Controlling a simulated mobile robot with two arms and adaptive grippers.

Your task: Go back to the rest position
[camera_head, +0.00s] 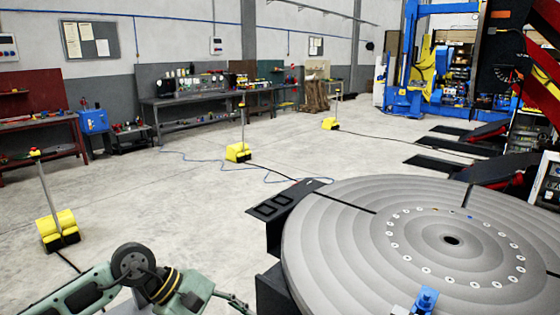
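The positioner's round grey table (345,245) fills the lower right, with a ring of bolt holes and a dark centre hole. A small blue fixture (425,300) sits at its near edge, cut off by the frame. My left arm comes in at the bottom left, left of the table and apart from it in the picture. A thin part at its end, perhaps a finger of my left gripper (232,301), shows at the bottom edge; whether it is open or shut is not clear. My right arm and gripper are out of view.
Yellow-based posts (58,228), (238,152), (330,123) stand on the floor, with cables between them. A dark control box (270,207) adjoins the table's left side. Workbenches (205,98) line the back wall. Blue machinery (405,100) stands at the back right. Open floor lies left of the table.

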